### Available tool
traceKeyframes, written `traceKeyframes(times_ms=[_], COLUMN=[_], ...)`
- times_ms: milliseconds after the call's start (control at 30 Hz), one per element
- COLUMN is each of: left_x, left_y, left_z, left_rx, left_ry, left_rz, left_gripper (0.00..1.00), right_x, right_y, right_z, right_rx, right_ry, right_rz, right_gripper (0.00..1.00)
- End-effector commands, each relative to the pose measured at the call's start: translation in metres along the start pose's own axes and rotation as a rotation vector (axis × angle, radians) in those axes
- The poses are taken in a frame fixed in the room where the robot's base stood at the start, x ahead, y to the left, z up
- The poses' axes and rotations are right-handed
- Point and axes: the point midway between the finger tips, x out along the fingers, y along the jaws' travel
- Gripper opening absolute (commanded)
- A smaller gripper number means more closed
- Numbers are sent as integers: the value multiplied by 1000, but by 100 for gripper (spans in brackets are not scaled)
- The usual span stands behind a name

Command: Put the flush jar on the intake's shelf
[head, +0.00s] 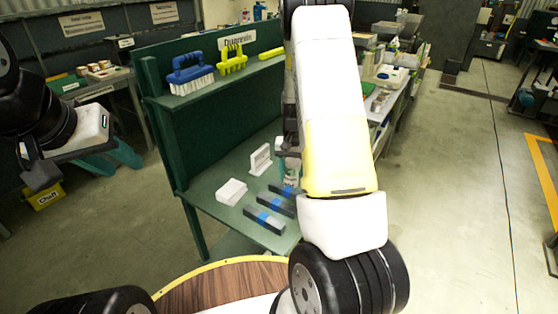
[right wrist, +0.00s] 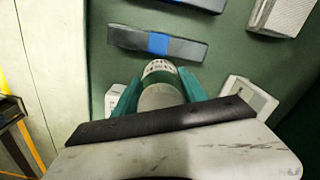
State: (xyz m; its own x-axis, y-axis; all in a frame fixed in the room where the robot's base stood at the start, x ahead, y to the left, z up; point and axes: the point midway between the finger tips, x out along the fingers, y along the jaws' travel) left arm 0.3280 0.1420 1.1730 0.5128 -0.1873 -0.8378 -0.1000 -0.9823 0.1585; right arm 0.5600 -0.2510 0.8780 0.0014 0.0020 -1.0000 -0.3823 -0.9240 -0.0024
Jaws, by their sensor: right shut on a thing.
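The flush jar (right wrist: 158,72), a pale round jar with a printed label, sits between the teal fingers of my right gripper (right wrist: 160,92) in the right wrist view. The gripper is shut on it, over the green bench top (right wrist: 215,50); I cannot tell whether the jar touches the top. In the head view my right arm hides most of this gripper (head: 289,165) and the jar. My left gripper (head: 115,160) is at the far left with its teal fingers apart and nothing seen between them. I cannot tell which shelf is the intake's.
The green bench has an upper shelf (head: 215,82) with a blue brush (head: 190,75) and a yellow brush (head: 232,60). On its lower top lie several dark blocks with blue bands (head: 264,220), a white box (head: 231,191) and a white stand (head: 260,159). Floor at right is clear.

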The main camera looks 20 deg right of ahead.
Motion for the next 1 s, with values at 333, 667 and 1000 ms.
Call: traceKeyframes(times_ms=[333, 667, 1000], left_x=[0, 0, 0], left_y=[0, 0, 0], left_z=[0, 0, 0], left_rx=[0, 0, 0], left_ry=[0, 0, 0], left_rz=[0, 0, 0], left_gripper=[36, 36, 36], right_x=[3, -2, -66], right_y=[0, 0, -1], right_z=[0, 0, -1], right_rx=[0, 0, 0], right_ry=[0, 1, 5], right_rz=[0, 0, -3], right_gripper=[72, 72, 72])
